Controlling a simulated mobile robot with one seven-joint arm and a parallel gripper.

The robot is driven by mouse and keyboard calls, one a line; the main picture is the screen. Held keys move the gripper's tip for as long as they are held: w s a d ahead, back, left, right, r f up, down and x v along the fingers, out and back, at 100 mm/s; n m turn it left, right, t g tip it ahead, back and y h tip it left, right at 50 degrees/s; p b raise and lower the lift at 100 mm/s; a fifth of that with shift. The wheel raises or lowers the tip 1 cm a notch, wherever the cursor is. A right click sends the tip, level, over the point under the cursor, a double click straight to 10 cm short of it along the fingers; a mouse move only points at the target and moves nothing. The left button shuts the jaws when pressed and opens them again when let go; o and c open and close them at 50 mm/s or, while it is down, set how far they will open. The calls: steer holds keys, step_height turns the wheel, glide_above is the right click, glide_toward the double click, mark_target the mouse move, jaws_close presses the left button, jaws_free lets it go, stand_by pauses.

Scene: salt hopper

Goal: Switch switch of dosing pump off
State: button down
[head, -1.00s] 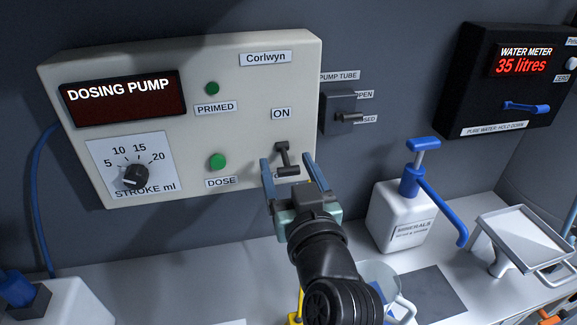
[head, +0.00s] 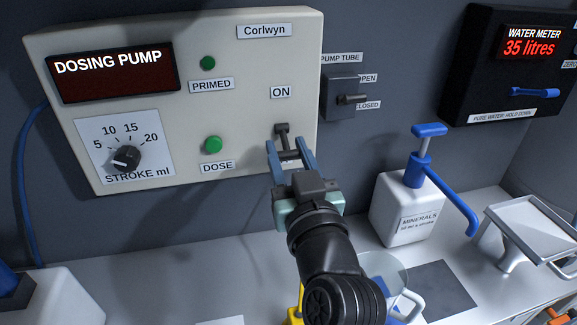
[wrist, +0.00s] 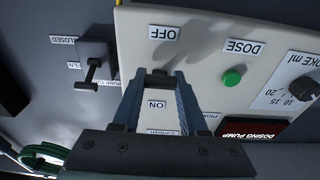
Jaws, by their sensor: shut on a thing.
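The dosing pump (head: 235,120) is a cream panel with a dark display, on the wall at upper left. Its switch (head: 282,131) is a dark lever at the panel's lower right, below the ON label (head: 280,92). In the head view the lever slants downward. My gripper (head: 289,146) has its blue fingers on both sides of the lever's end and is shut on it. In the wrist view, turned upside down, the switch (wrist: 158,74) sits between the fingertips, between the OFF label (wrist: 163,33) and the ON label (wrist: 156,104). My gripper hides the OFF label in the head view.
A pump tube valve (head: 342,98) with a dark handle sticks out just right of the panel. A white minerals bottle (head: 405,205) with a blue pump stands on the counter at right, beside a tray (head: 530,230). A jug (head: 385,275) is partly behind my arm.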

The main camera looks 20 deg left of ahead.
steer(key=shift+f, duration=0.1)
stand_by(0.3)
steer(key=shift+c, duration=2.2)
jaws_free()
steer(key=b+v, duration=0.3)
steer(key=v, duration=1)
steer(key=shift+b, duration=0.4)
